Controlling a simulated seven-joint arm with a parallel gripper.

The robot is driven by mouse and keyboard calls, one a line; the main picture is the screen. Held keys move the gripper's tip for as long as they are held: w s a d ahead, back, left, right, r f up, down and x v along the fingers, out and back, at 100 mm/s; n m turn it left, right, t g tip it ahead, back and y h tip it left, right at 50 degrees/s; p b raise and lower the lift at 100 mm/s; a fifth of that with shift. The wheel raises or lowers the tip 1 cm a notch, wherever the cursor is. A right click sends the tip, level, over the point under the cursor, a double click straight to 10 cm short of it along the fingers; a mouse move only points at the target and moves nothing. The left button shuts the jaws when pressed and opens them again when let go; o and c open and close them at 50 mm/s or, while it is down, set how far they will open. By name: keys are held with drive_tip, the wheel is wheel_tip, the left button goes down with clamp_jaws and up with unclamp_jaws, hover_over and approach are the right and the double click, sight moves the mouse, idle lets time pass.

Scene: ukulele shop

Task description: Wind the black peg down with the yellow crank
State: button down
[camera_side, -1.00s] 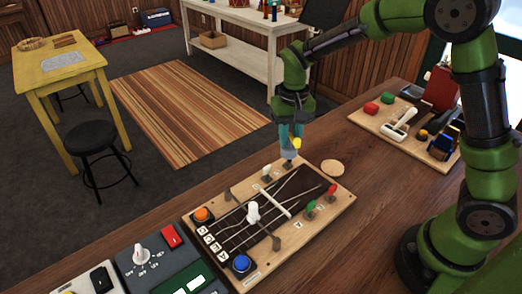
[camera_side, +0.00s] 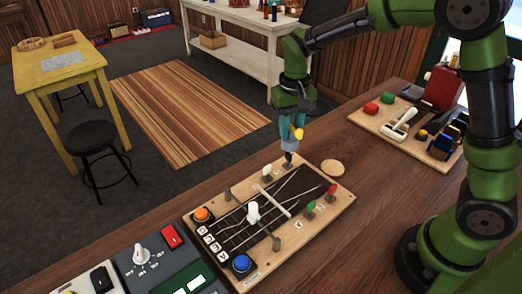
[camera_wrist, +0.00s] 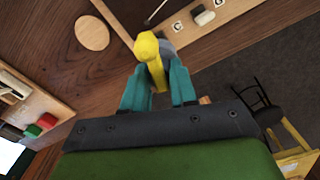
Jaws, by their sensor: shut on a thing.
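My gripper (camera_side: 291,127) is above the far edge of the light wooden string board (camera_side: 300,236) in the side view. It is shut on the yellow crank (camera_side: 299,133), which also shows between the teal fingertips in the wrist view (camera_wrist: 150,58). The crank's grey socket (camera_side: 289,144) points down, directly over the black peg (camera_side: 288,158). The peg's dark body shows below the socket; I cannot tell whether they touch. In the wrist view the grey socket (camera_wrist: 168,47) is partly hidden behind the yellow part, and the black peg is not visible.
A white peg (camera_side: 267,173), a green peg (camera_side: 310,208) and a red peg (camera_side: 332,191) stand on the board. A round wooden disc (camera_side: 332,168) lies beside it. Another wooden board (camera_side: 375,127) with tools is to the right. A grey panel (camera_side: 150,271) is at front left.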

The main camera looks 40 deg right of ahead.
drive_tip(key=shift+r, duration=2.5)
